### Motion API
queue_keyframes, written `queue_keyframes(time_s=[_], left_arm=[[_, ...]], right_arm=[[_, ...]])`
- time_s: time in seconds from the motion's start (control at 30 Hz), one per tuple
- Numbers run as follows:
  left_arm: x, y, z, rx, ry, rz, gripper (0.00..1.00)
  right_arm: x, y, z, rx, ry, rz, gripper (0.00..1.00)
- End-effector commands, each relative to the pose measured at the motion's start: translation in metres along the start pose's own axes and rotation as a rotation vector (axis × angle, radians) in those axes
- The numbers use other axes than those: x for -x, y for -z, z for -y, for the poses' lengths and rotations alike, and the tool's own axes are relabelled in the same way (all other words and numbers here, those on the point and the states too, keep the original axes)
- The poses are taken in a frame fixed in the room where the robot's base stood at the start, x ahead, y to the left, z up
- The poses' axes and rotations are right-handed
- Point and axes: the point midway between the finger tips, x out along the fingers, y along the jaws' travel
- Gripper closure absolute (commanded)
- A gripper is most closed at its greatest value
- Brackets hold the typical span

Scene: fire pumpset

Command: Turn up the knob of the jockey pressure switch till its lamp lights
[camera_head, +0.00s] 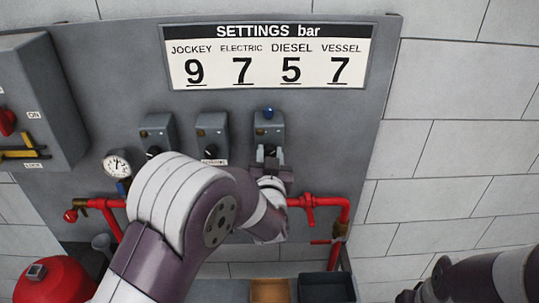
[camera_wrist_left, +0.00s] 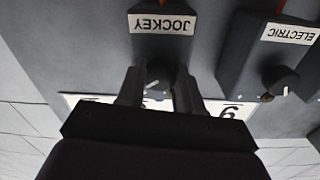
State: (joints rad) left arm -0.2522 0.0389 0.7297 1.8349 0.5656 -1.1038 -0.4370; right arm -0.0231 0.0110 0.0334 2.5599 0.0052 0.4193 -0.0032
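The jockey pressure switch (camera_head: 269,130) is the rightmost of three grey boxes on the panel. Its JOCKEY label (camera_wrist_left: 163,24) shows upside down in the left wrist view. A blue lamp (camera_head: 269,112) tops this box; I cannot tell for sure whether it is lit. My left gripper (camera_head: 270,160) is in front of the box's lower part. In the left wrist view its fingers (camera_wrist_left: 159,90) stand close on both sides of the dark jockey knob (camera_wrist_left: 158,76) and appear shut on it. The knob's pointer is partly hidden. My right gripper's fingers are not visible; only part of that arm shows, at lower right.
The settings board (camera_head: 268,57) reads jockey 9, electric 7, diesel 5, vessel 7. The electric switch (camera_head: 212,138) and another switch (camera_head: 157,130) stand left of the jockey. A gauge (camera_head: 117,163) is further left. Red pipe (camera_head: 325,201) runs below the switches.

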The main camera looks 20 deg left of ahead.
Motion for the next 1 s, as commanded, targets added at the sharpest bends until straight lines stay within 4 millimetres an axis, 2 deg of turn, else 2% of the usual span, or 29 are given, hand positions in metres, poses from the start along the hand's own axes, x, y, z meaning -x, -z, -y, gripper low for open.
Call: queue_keyframes(time_s=[0.03,0.07,0.1,0.6,0.63,0.7,1.0], left_arm=[[0.0003,0.0002,-0.0004,-0.001,-0.001,-0.001,0.84],[0.0003,0.0003,-0.0004,-0.001,-0.001,-0.001,0.94],[0.0004,0.0003,-0.0005,-0.001,-0.002,-0.001,0.95],[0.0005,0.0002,-0.0006,-0.089,-0.002,0.003,0.95],[0.0005,0.0002,-0.0005,-0.089,-0.002,0.003,0.55],[0.0005,0.0002,-0.0005,-0.089,-0.002,0.003,0.39],[0.0023,-0.0002,-0.0007,-0.088,-0.002,0.002,0.39]], right_arm=[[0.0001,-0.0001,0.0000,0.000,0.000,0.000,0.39],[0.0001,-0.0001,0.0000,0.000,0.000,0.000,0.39],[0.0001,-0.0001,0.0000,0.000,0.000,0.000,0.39],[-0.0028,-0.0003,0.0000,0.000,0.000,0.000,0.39],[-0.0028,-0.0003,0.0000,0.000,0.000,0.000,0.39],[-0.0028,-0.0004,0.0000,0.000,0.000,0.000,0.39],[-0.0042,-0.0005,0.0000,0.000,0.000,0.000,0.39]])
